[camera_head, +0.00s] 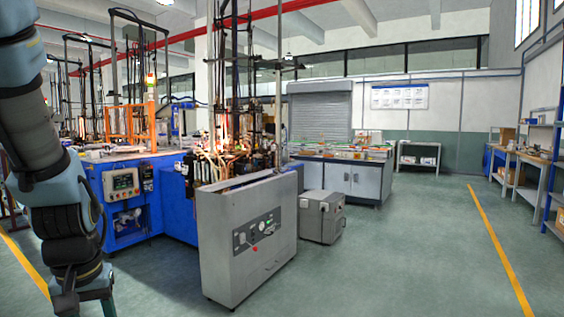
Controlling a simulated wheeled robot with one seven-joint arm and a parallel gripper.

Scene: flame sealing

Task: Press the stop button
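A grey metal cabinet (228,278) stands on the floor in the middle of the view. Its sloping front carries a dark control panel (256,229) with a gauge and several small knobs. A small red button (255,249) shows at the panel's lower edge, and another red spot is at its left; I cannot read any label to tell which is the stop button. A second panel (121,183) with small buttons is on the blue machine at the left. My gripper (85,303) hangs at the lower left, apart from both panels; its fingertips are cut off by the frame.
The blue machine (178,205) stands behind and left of the grey cabinet. A small grey box unit (320,217) stands right of the cabinet. A workbench (342,180) is behind it. The green floor (400,260) at the right is clear, with a yellow line (497,245).

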